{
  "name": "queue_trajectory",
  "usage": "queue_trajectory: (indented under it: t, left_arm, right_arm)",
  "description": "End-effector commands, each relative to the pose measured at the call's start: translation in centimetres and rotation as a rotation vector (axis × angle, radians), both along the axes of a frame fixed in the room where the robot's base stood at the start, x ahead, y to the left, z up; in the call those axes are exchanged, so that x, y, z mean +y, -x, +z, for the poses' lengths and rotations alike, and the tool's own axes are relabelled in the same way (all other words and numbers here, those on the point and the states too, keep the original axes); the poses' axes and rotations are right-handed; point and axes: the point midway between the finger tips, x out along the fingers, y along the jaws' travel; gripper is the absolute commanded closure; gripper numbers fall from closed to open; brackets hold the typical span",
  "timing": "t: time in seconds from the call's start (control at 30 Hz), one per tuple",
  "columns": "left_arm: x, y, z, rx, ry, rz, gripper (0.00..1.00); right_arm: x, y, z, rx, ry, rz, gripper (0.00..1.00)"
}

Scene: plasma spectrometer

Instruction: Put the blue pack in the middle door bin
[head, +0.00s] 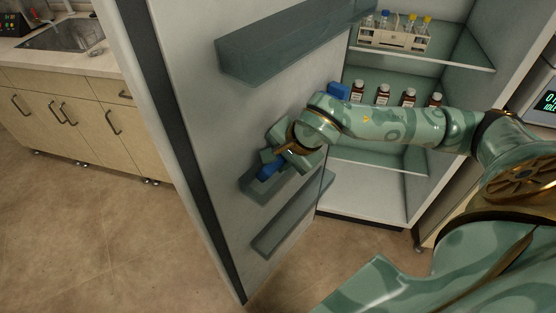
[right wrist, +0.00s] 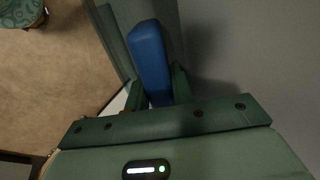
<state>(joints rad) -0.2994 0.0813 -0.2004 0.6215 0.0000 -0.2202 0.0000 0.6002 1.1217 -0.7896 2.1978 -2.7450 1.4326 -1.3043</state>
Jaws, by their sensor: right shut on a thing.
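The blue pack (head: 268,171) is at the open fridge door's inner face, and it also shows in the right wrist view (right wrist: 149,58). My right gripper (head: 276,163) is shut on it; its fingers (right wrist: 157,92) sit on either side of the pack's near end. The middle door bin (head: 252,190) is a grey-green bin right below the pack and partly hidden by my gripper. I cannot tell whether the pack's lower end is inside the bin or just above it. My left gripper is not in view.
The top door bin (head: 290,45) is above my arm and the lowest bin (head: 285,222) below the gripper. On the fridge shelves stand several brown bottles (head: 383,95), another blue item (head: 338,91) and a tube rack (head: 392,37). My right forearm crosses before the shelves.

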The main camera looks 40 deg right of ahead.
Motion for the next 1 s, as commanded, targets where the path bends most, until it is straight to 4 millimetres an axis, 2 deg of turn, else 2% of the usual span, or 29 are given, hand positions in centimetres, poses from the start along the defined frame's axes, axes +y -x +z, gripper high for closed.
queue_trajectory:
  t: [0.27,0.3,0.33,0.57,0.67,0.73,1.0]
  left_arm:
    - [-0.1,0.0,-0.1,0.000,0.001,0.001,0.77]
    - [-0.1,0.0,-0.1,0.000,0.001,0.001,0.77]
    - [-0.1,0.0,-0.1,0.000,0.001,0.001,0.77]
    - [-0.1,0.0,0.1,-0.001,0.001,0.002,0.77]
    - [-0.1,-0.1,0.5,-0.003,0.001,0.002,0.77]
    - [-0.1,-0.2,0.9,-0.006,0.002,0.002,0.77]
    - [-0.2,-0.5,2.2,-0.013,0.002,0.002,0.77]
  right_arm:
    - [-0.1,0.1,-0.3,0.006,0.000,0.000,1.00]
    - [-0.1,0.1,-0.3,0.007,0.001,0.000,0.68]
    - [-0.1,0.1,-0.3,0.007,0.000,-0.001,0.60]
    - [-0.2,0.4,0.2,0.009,0.001,-0.002,0.58]
    - [-0.3,1.0,1.7,0.004,0.001,0.000,0.56]
    - [-0.6,1.7,3.2,-0.001,0.003,-0.001,0.51]
    - [-1.5,5.1,9.8,-0.004,0.006,0.000,0.51]
